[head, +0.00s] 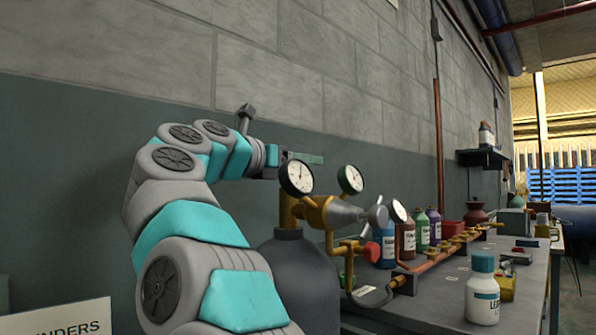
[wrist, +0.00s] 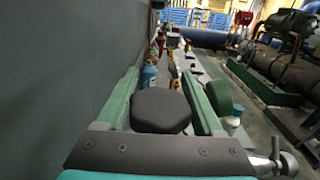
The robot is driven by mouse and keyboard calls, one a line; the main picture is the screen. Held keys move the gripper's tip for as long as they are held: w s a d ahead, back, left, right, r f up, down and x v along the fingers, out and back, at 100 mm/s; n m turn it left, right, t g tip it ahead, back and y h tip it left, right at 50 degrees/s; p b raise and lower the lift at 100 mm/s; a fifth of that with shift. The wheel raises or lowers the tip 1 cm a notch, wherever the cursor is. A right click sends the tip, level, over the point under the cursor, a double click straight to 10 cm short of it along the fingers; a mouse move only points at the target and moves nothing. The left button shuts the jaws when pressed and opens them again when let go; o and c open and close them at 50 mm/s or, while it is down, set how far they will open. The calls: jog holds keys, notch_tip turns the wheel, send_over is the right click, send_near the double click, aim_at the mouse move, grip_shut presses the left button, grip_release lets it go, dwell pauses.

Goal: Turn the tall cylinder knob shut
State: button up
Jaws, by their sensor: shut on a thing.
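The tall cylinder (head: 300,275) is dark grey and stands upright beside the bench, partly behind my arm. Its brass valve (head: 288,212) rises from the top. In the wrist view the dark, many-sided knob (wrist: 160,111) sits between the two green fingers of my gripper (wrist: 162,82), which is shut on it. In the head view my gripper (head: 305,158) is above the valve, just behind a round gauge (head: 297,177). The knob is hidden there by my gripper and the gauge.
A second gauge (head: 350,179), a brass regulator and a red knob (head: 371,252) stand close on the right. The bench (head: 430,312) holds several bottles, a copper manifold (head: 440,252) and a white bottle (head: 482,290). The wall (head: 75,130) is close behind my arm.

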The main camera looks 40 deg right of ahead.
jog(key=shift+s+a+r+m+g+p, duration=0.1)
jog(key=shift+s+m+g+p, duration=0.1)
jog(key=shift+m+g+p, duration=0.85)
jog(key=shift+s+m+g+p, duration=0.25)
jog(key=shift+m+g, duration=0.4)
jog(key=shift+g, duration=0.9)
jog(key=shift+s+m+g+y+p, duration=0.15)
jog(key=shift+m+g+y+p, duration=0.2)
jog(key=shift+g+p, duration=0.25)
jog(key=shift+s+m+g+p, duration=0.1)
jog(key=shift+m+g+p, duration=0.3)
jog(key=shift+g, duration=0.1)
jog(key=o, duration=1.4)
jog(key=shift+p+v, duration=0.3)
jog(key=shift+v, duration=3.6)
